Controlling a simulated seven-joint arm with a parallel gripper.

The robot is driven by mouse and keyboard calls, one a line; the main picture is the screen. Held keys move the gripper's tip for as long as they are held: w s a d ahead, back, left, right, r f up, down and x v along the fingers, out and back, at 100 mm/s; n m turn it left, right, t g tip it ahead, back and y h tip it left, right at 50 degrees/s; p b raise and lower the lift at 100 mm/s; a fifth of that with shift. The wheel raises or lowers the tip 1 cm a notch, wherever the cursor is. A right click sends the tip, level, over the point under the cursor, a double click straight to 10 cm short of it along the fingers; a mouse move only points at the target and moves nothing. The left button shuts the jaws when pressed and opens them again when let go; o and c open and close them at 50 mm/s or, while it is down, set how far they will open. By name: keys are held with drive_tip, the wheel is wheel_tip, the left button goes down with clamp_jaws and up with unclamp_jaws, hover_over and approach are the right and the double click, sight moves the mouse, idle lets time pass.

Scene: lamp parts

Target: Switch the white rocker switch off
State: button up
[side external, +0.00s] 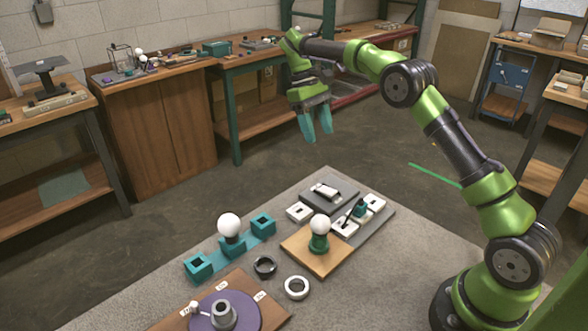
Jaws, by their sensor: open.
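The white rocker switch (326,191) appears as a white piece with dark edges on a dark grey block (343,198), at the far end of the board on the table. It is too small here to tell which way it is tilted. My gripper (317,136) has teal fingers, which are apart and empty. It points down in the air above and beyond the switch, touching nothing. A white bulb (320,225) stands in a green holder (318,243) on a wooden base, nearer than the switch.
White blocks (299,212) and a teal piece with a dark lever (360,210) sit near the switch. A second bulb (229,225) stands on a teal rack. Black (265,267) and white (297,288) rings lie in front, beside a purple disc (245,305).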

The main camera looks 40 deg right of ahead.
drive_tip(key=shift+w+r, duration=0.25)
drive_tip(key=shift+r, duration=0.35)
drive_tip(key=s+a+r+m+t, duration=0.1)
drive_tip(key=s+a+r+t, duration=0.1)
drive_tip(key=s, duration=0.6)
drive_tip(key=s+a+r+m+t+y, duration=0.1)
drive_tip(key=s+a+t, duration=0.4)
drive_tip(key=s, duration=0.4)
drive_tip(key=s+a+r+m+t+y, duration=0.1)
drive_tip(key=s+a+t, duration=0.3)
drive_tip(key=s, duration=0.4)
drive_tip(key=shift+s+a+r+m+t, duration=0.25)
drive_tip(key=shift+r+m+t, duration=0.2)
drive_tip(key=shift+r, duration=0.35)
